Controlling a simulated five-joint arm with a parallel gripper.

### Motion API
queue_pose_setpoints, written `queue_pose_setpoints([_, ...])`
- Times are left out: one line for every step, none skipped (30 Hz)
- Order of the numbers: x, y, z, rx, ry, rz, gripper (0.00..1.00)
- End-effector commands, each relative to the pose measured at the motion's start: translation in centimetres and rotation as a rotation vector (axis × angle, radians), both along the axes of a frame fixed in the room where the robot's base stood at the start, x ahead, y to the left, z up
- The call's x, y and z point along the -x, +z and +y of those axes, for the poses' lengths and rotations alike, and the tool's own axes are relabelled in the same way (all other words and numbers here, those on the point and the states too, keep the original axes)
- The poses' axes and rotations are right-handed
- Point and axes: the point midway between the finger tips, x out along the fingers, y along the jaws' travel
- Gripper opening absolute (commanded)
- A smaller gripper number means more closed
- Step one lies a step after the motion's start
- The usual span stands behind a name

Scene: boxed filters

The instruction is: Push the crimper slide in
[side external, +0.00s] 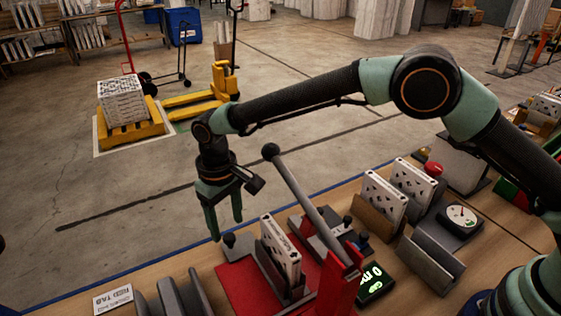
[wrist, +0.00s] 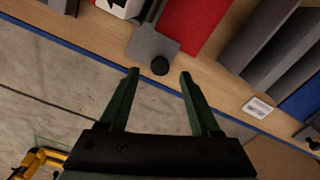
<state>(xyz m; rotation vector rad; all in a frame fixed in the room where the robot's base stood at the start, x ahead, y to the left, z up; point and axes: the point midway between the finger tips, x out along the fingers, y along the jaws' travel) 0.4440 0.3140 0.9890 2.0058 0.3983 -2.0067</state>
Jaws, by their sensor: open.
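The crimper stands on the bench with a red base plate (side external: 238,283) and a long grey lever (side external: 305,200) tipped with a dark ball. Its slide looks like a grey plate with a black knob (side external: 228,240) at the near-floor edge. The wrist view shows the grey slide plate (wrist: 152,45) and its round black knob (wrist: 160,66). A white filter (side external: 280,250) stands upright in a grey holder on the crimper. My gripper (side external: 227,230) is open and empty, fingers pointing down. In the wrist view its fingertips (wrist: 159,72) appear either side of the knob; contact cannot be told.
Grey racks (side external: 175,298) and a RED TAG card (side external: 113,299) lie left of the crimper. Right of it are a green-lit display (side external: 375,282), more boxed filters (side external: 385,195) and a dial gauge (side external: 461,217). Open floor lies beyond the blue-lined bench edge.

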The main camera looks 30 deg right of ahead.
Motion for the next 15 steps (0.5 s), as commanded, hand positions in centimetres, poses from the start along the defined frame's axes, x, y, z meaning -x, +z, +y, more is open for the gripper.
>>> queue_pose_setpoints([0.1,-0.9,-0.1,0.002,0.0,0.003,0.64])
queue_pose_setpoints([0.1,-1.3,0.0,0.002,0.0,0.002,0.64])
queue_pose_setpoints([0.0,-1.7,0.0,0.001,0.0,0.002,0.64])
queue_pose_setpoints([0.0,-2.1,0.0,0.002,0.0,0.001,0.64])
queue_pose_setpoints([0.0,-2.3,0.0,0.002,0.0,0.002,0.64])
queue_pose_setpoints([0.0,-2.6,0.0,0.001,0.0,0.002,0.64])
queue_pose_setpoints([0.0,-2.8,0.0,0.0,0.0,0.001,0.64])
queue_pose_setpoints([0.0,-2.9,0.0,0.0,0.0,0.0,0.64])
queue_pose_setpoints([0.0,-3.1,0.0,0.0,0.0,0.0,0.64])
queue_pose_setpoints([0.0,-3.1,0.0,0.0,0.0,0.0,0.64])
queue_pose_setpoints([0.0,-3.2,0.0,0.0,0.0,0.0,0.64])
queue_pose_setpoints([0.0,-3.2,0.0,0.0,0.0,0.0,0.64])
queue_pose_setpoints([0.0,-3.3,0.0,0.0,0.0,-0.001,0.64])
queue_pose_setpoints([0.0,-3.3,0.0,0.0,0.0,-0.001,0.64])
queue_pose_setpoints([0.0,-3.2,0.0,0.0,0.0,-0.001,0.64])
